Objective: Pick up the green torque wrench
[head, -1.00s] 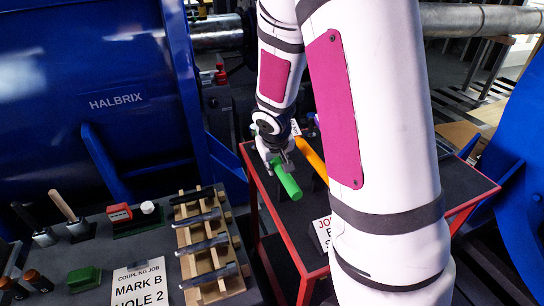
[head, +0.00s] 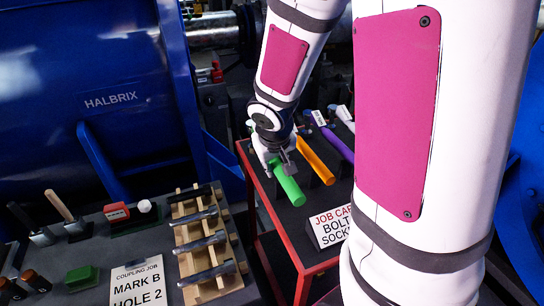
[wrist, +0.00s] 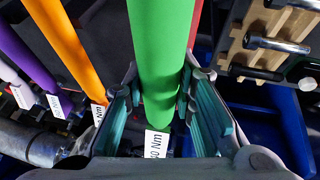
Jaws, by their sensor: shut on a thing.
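The green torque wrench (head: 287,186) is at the left side of the red-framed cart, its green handle slanting toward the camera. My gripper (head: 281,160) is at the handle's far part. In the wrist view the green wrench (wrist: 160,60) runs between the two fingers of my gripper (wrist: 160,115), which are shut on it. A white tag ending in "Nm" (wrist: 157,145) shows beside its lower part. Whether the wrench touches the cart is hard to tell.
An orange wrench (head: 316,160) lies close to the right of the green one, with a purple wrench (head: 332,138) beyond. The cart (head: 262,215) carries a job card sign (head: 332,226). A wooden rack (head: 205,245) with metal bars stands on the left bench.

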